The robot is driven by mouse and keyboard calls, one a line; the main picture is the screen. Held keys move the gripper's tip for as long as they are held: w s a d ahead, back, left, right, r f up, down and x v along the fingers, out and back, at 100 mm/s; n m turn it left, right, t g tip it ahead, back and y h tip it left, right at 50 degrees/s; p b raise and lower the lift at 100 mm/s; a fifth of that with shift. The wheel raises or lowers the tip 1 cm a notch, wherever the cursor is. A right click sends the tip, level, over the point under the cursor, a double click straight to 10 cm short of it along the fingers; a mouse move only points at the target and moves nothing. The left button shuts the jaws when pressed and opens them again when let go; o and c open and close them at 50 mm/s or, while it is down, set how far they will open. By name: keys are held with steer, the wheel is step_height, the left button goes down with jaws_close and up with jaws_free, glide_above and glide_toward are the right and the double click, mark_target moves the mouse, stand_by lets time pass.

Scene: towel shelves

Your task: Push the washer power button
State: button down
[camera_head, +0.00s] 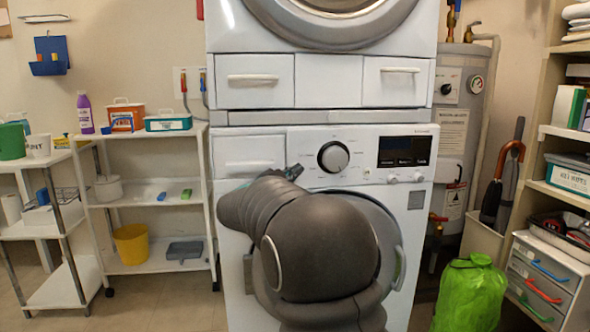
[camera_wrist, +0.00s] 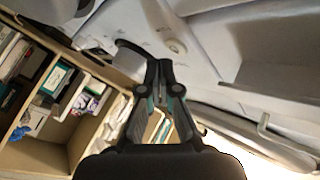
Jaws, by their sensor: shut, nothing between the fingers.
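The white washer (camera_head: 300,145) stands below a second white machine. Its panel has a big dark dial (camera_head: 333,157), a dark display (camera_head: 405,152) and two small pale knobs (camera_head: 391,179) below the display. My gripper (camera_head: 297,171) is shut and empty in front of the panel, left of and slightly below the dial. My arm hides much of the round door. In the wrist view, the closed fingertips (camera_wrist: 159,64) are close to a pale round button (camera_wrist: 176,46) on the white panel; I cannot tell whether they touch. No power label is readable.
The upper machine (camera_head: 330,80) sits directly above the washer. White shelves (camera_head: 150,235) stand at the left. A water heater (camera_head: 462,130), a green bag (camera_head: 470,295) and a wooden shelf (camera_head: 545,130) are at the right.

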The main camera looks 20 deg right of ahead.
steer(key=s+a+b, duration=0.1)
steer(key=s+b, duration=0.1)
steer(key=s, duration=0.3)
steer(key=shift+s+a, duration=0.35)
steer(key=shift+s, duration=0.05)
stand_by(0.5)
